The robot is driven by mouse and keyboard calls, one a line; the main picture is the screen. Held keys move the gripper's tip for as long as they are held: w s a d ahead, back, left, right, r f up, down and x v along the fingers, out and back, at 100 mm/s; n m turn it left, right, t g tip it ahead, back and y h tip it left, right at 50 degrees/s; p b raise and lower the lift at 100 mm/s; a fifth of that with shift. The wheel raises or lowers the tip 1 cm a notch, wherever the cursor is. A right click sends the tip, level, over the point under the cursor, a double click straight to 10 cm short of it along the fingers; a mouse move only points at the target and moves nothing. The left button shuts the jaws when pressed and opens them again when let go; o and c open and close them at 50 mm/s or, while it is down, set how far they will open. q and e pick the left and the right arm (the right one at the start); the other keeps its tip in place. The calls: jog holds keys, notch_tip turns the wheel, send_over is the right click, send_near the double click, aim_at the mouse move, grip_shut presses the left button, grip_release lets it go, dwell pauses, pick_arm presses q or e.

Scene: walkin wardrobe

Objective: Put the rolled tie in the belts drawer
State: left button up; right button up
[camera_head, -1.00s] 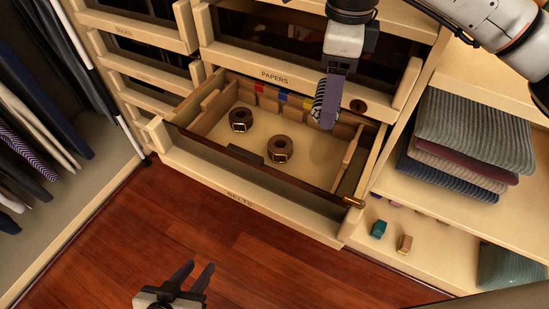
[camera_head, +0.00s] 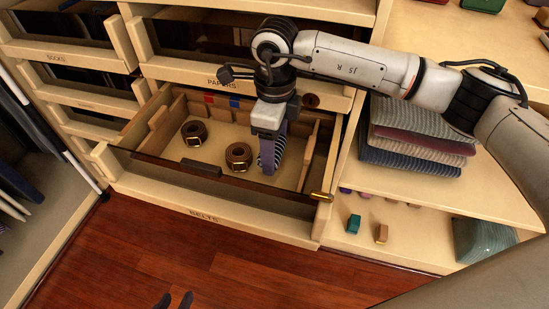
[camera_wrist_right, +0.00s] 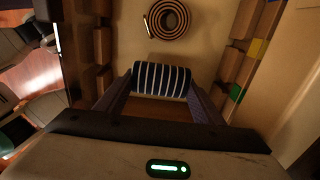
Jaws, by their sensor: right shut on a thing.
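The rolled tie, dark blue with white stripes, is between the fingers of my right gripper (camera_head: 272,163). It shows at the fingertips in the head view (camera_head: 263,153) and across the jaws in the right wrist view (camera_wrist_right: 160,80). My right gripper is shut on it and points down into the right part of the open belts drawer (camera_head: 215,214). I cannot tell whether the tie touches the drawer floor. Two rolled brown belts lie in the drawer, one at left (camera_head: 194,133) and one close beside the tie (camera_head: 239,156). My left gripper (camera_head: 174,301) is open and empty over the floor, mostly cut off.
The papers drawer (camera_head: 225,84) is just above and behind my right gripper. Wooden dividers line the belts drawer's sides and back. Folded knitwear (camera_head: 412,135) is stacked on the shelf at right.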

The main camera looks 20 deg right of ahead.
jog(key=shift+f, duration=1.8)
jog(key=shift+f+b, duration=0.15)
jog(key=shift+b, duration=0.2)
jog(key=o, duration=1.1)
jog(key=shift+c, duration=0.2)
notch_tip(320, 180, up, 12)
jog(key=shift+r+p, duration=0.2)
jog(key=shift+p, duration=0.75)
